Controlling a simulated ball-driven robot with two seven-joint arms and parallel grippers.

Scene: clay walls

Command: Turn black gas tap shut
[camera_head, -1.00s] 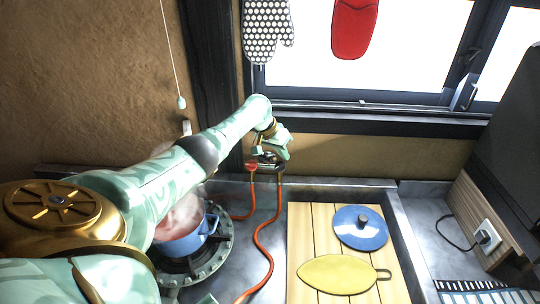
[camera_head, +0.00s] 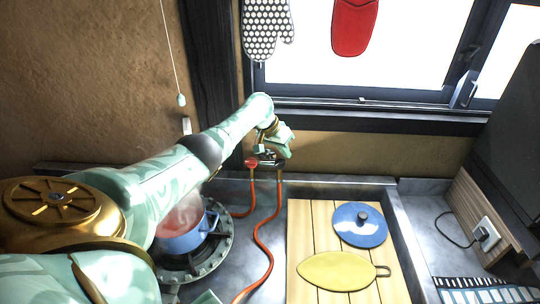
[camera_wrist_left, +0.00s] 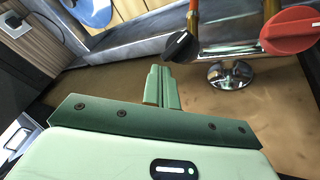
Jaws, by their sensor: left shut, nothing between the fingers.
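The black gas tap (camera_wrist_left: 180,46) shows in the left wrist view as a dark handle with a pale mark, set at a slant on the chrome pipe. My left gripper (camera_wrist_left: 161,72) is shut and empty, its fingertips just beside the black handle. A small gap shows in the picture; I cannot tell the depth between them. In the head view my left gripper (camera_head: 272,153) is at the pipe by the back wall and mostly hides the black tap. The red tap (camera_wrist_left: 290,30) is beside the black one; it also shows in the head view (camera_head: 252,162). My right gripper is not in view.
A blue pot (camera_head: 183,240) steams on a burner (camera_head: 215,262) under my left arm. Orange hoses (camera_head: 262,240) run down from the taps. A wooden board (camera_head: 303,235) holds a blue lid (camera_head: 360,225) and a yellow leaf-shaped piece (camera_head: 335,271). A window is behind.

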